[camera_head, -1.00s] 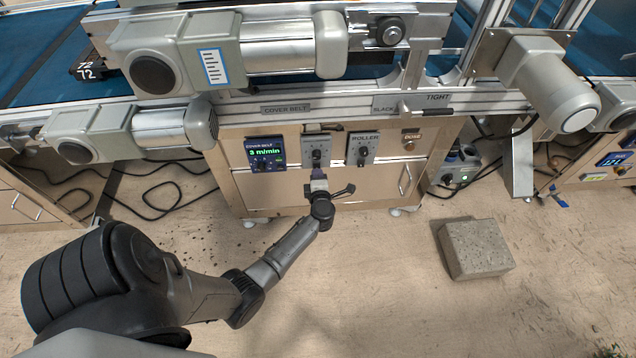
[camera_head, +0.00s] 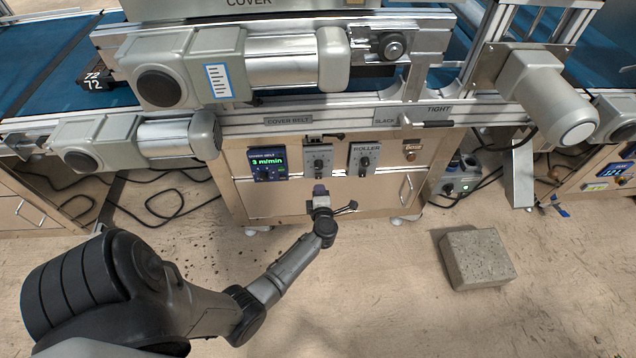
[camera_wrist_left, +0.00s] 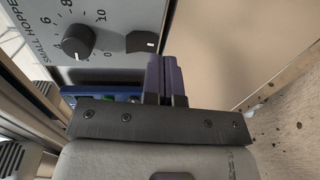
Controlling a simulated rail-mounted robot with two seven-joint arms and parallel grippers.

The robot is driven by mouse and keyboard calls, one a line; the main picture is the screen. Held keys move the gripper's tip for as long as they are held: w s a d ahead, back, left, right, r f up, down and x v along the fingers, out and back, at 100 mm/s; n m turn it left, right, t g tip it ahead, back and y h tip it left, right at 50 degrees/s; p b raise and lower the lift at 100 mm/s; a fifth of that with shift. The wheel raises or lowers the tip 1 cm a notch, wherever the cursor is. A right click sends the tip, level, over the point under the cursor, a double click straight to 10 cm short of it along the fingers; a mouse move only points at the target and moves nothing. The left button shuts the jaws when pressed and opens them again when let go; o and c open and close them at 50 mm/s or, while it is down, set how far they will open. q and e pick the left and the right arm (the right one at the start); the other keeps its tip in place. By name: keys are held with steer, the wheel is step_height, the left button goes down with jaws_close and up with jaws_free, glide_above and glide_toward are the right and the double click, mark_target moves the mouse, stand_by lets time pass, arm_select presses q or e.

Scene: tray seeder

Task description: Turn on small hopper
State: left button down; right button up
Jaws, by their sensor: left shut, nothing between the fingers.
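The small hopper panel (camera_head: 318,160) is a grey plate on the front of the wooden cabinet in the head view. In the left wrist view the panel (camera_wrist_left: 110,15) carries a black dial knob (camera_wrist_left: 78,41) with a printed scale and a small black rocker switch (camera_wrist_left: 143,41) beside it. My left gripper (camera_head: 319,188) is just below the panel in the head view. In the wrist view its purple fingers (camera_wrist_left: 164,62) are shut together, empty, with their tips close to the switch. I cannot tell whether they touch it. My right gripper is not in view.
A belt machine frame (camera_head: 290,122) overhangs the cabinet. A concrete block (camera_head: 478,258) lies on the floor at right. Cables lie at left.

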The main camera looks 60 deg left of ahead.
arm_select(q)
steer(key=s+d+f+p, duration=0.1)
steer(key=s+d+p, duration=0.2)
steer(key=d, duration=0.7)
steer(key=shift+s+d+f, duration=0.15)
steer(key=shift+s+f, duration=0.1)
steer(key=shift+s, duration=0.75)
